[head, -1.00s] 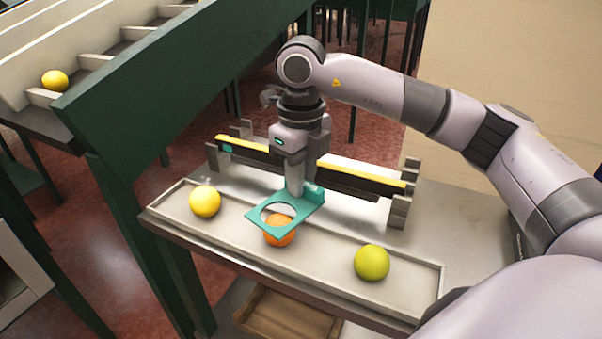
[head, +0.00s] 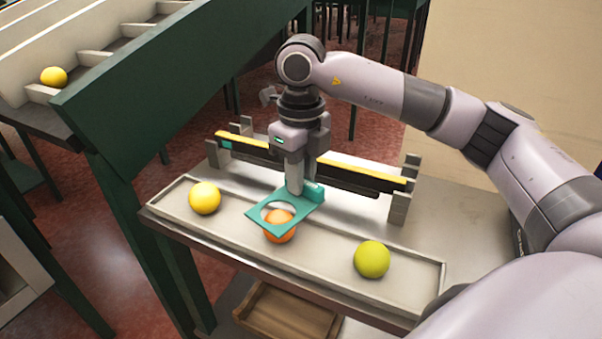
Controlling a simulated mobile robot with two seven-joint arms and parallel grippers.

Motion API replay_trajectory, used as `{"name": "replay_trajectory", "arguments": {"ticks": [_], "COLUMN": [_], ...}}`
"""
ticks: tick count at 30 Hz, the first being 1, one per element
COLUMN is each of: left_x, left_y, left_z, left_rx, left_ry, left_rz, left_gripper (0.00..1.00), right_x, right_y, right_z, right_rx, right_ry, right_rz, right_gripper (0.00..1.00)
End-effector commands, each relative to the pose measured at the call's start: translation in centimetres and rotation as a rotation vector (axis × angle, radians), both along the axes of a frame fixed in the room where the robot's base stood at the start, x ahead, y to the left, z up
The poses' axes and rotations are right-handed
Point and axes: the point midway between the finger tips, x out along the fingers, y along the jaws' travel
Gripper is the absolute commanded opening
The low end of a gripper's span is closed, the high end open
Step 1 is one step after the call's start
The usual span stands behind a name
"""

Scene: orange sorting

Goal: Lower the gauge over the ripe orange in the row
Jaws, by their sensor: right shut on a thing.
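My right gripper (head: 295,182) points down and is shut on the handle of the teal gauge (head: 259,222), a flat plate with a round hole. The gauge is over the ripe orange (head: 279,234), the middle fruit of the row. The orange's top shows through the hole and its lower front shows below the plate's edge. I cannot tell how much of it is inside the ring. A yellow fruit (head: 205,198) lies to the left and a yellow-green fruit (head: 372,259) to the right. All three are in a shallow pale tray (head: 325,268). My left gripper is not in view.
A low rack with a yellow-and-black bar (head: 350,175) stands behind the tray, close to my right gripper. A dark green beam (head: 170,85) and a sloped chute (head: 95,50) with a yellow fruit (head: 53,76) are at the upper left. A wooden crate (head: 285,318) is below.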

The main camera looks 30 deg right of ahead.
Motion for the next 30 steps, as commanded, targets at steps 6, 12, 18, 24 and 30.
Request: {"name": "replay_trajectory", "arguments": {"ticks": [6, 12, 18, 24, 30], "left_x": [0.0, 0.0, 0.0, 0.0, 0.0], "left_y": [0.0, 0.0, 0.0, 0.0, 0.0], "left_z": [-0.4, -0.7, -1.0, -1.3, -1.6], "left_rx": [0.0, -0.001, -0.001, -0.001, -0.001], "left_ry": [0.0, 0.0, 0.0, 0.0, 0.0], "left_rz": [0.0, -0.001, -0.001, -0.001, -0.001], "left_gripper": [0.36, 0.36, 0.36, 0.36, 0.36], "right_x": [0.0, 0.0, 0.0, 0.0, 0.0], "right_y": [0.0, 0.0, 0.0, 0.0, 0.0], "right_z": [-0.5, -0.9, -1.3, -1.7, -2.1], "right_rx": [0.0, 0.0, 0.0, 0.0, 0.0], "right_ry": [-0.001, -0.001, -0.001, 0.0, 0.0], "right_rz": [0.0, 0.0, 0.0, 0.0, 0.0], "right_gripper": [0.0, 0.0, 0.0, 0.0, 0.0]}}
